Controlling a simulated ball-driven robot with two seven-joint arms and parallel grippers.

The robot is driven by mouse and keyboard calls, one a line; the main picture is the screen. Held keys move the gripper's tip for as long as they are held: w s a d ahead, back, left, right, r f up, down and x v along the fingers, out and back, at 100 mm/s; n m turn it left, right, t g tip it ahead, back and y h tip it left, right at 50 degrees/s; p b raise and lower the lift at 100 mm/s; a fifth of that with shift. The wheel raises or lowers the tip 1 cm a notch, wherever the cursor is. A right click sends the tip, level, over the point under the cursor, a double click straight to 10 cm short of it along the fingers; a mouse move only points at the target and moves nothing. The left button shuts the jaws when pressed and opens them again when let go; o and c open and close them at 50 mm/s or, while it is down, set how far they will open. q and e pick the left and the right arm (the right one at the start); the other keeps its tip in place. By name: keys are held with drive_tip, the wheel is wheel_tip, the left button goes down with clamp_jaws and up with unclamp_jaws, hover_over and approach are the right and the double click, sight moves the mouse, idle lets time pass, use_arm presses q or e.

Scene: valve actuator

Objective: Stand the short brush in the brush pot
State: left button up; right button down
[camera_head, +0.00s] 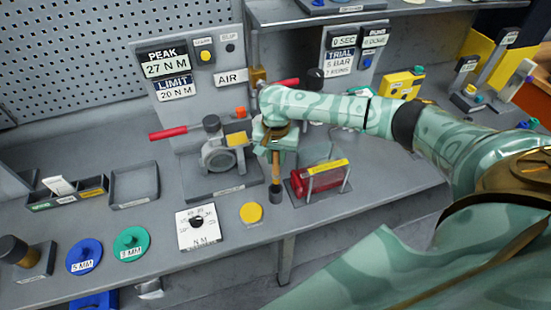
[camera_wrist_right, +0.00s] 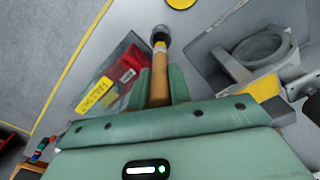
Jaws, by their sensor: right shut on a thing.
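My right gripper (camera_head: 276,152) is shut on the short brush (camera_head: 275,171), which has a wooden handle and hangs upright, lower end down, near the table's front edge. In the right wrist view the brush (camera_wrist_right: 159,77) sits between the two green fingers and points away from the camera. A dark, wider round piece (camera_head: 276,193) shows at its lower end. I cannot tell whether this is the brush's head or a small pot around it. I cannot make out the brush pot for certain elsewhere. My left gripper is not in view.
A yellow disc (camera_head: 251,212) and a white dial plate (camera_head: 198,228) lie in front.

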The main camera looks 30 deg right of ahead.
sight(276, 173)
drive_tip(key=shift+f+b, duration=1.3)
drive_tip(key=shift+b, duration=0.55)
drive_tip(key=shift+f, duration=2.4)
drive_tip(key=c, duration=1.2)
unclamp_jaws()
wheel_tip(276, 173, up, 16)
drive_tip(key=p, duration=0.5)
drive_tip(key=shift+r, duration=0.2)
